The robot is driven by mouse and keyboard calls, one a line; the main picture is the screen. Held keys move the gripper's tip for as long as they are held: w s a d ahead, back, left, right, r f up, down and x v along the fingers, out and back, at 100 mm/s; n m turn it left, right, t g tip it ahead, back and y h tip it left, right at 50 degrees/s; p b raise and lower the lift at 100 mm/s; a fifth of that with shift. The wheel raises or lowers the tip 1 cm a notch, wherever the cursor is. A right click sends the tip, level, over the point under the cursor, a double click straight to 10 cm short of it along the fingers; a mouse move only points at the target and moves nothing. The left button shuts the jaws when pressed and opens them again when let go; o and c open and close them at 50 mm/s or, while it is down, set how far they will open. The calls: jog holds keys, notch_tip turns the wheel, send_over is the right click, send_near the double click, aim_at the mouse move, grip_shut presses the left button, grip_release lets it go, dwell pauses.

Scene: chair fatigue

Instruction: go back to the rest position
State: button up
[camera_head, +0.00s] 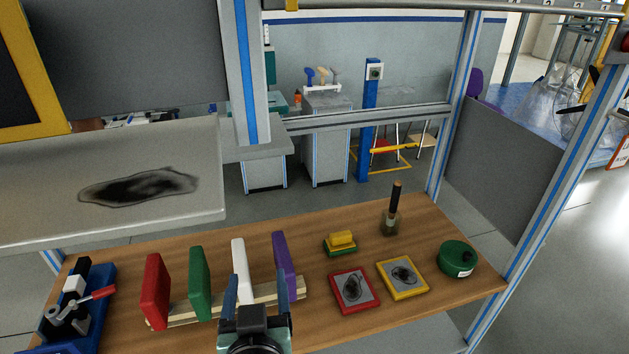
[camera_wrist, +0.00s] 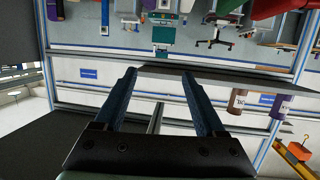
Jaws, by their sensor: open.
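My gripper (camera_head: 256,290) is in the lower middle of the head view, in front of the wooden table (camera_head: 350,240). Its two blue fingers are spread apart and point up. In the wrist view my gripper (camera_wrist: 160,85) is also open, with nothing between its fingers. In the head view the fingers overlap the row of coloured blocks; whether they touch any block cannot be told.
Red (camera_head: 156,291), green (camera_head: 199,284), white (camera_head: 239,262) and purple (camera_head: 284,264) blocks stand on a wooden rack. A yellow-green sponge (camera_head: 341,243), a brush (camera_head: 391,212), red (camera_head: 353,291) and yellow (camera_head: 403,277) framed plates and a green tin (camera_head: 457,259) lie to the right. A blue clamp (camera_head: 80,305) stands left.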

jog(key=w+d+r+m+t+h, duration=0.15)
jog(key=d+r, duration=0.25)
jog(key=r, duration=0.5)
jog(key=w+d+r+t+h, duration=0.15)
jog(key=d+r, duration=0.25)
jog(key=r, duration=0.4)
jog(key=s+r+t, duration=0.3)
jog(key=s+r, duration=0.1)
jog(key=r, duration=0.4)
jog(key=s+r+t, duration=0.3)
jog(key=s+r, duration=0.1)
jog(key=r, duration=0.5)
jog(key=s+r+t, duration=0.3)
jog(key=s+r, duration=0.2)
jog(key=r, duration=0.4)
jog(key=shift+d+r+t+y, duration=0.15)
jog(key=shift+d+t+y, duration=0.15)
jog(key=shift+d, duration=0.05)
jog(key=shift+w+a, duration=0.1)
